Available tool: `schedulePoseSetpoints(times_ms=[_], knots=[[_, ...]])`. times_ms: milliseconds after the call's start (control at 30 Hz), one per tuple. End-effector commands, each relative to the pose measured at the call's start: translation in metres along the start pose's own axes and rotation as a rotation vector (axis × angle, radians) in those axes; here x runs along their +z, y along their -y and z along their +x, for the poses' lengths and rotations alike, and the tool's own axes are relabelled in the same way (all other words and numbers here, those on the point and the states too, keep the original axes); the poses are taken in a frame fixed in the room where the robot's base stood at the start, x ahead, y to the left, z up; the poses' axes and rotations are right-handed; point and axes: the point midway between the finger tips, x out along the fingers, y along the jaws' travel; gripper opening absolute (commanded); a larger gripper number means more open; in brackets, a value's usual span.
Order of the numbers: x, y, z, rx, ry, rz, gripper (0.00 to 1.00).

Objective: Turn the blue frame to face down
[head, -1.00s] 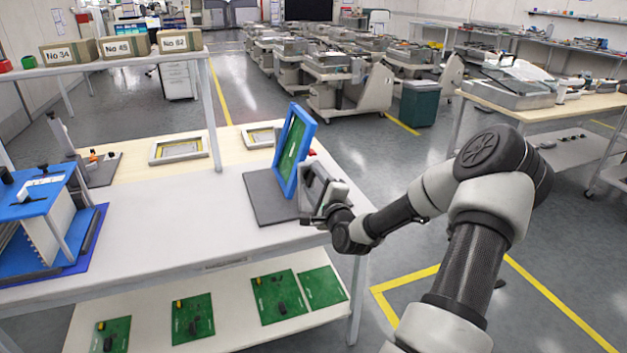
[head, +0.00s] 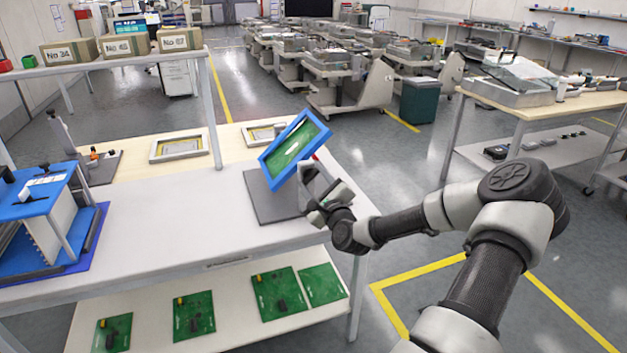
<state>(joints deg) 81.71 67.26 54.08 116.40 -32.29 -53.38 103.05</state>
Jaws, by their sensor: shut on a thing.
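The blue frame (head: 268,172) holds a green board (head: 294,147) and is tilted in the air above the dark grey mat (head: 270,211) at the right end of the white bench. The green face shows to the camera, on a slant. My gripper (head: 315,183) is shut on the blue frame at its lower right side. The fingertips are partly hidden by the gripper body. Whether the frame's lower edge touches the mat cannot be told.
The white bench top (head: 170,225) left of the mat is clear. A blue rack (head: 45,215) stands at the bench's left end. Grey frames (head: 178,147) lie behind. Green boards (head: 278,295) lie on the lower shelf. A shelf post (head: 211,115) rises left of the blue frame.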

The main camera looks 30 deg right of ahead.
Motion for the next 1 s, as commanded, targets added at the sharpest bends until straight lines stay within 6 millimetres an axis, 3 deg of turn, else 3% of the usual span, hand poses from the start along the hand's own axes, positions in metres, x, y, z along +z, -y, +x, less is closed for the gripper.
schedulePoseSetpoints(times_ms=[1000], knots=[[-0.0010,-0.0013,-0.0004,0.001,0.000,0.510,0.07]])
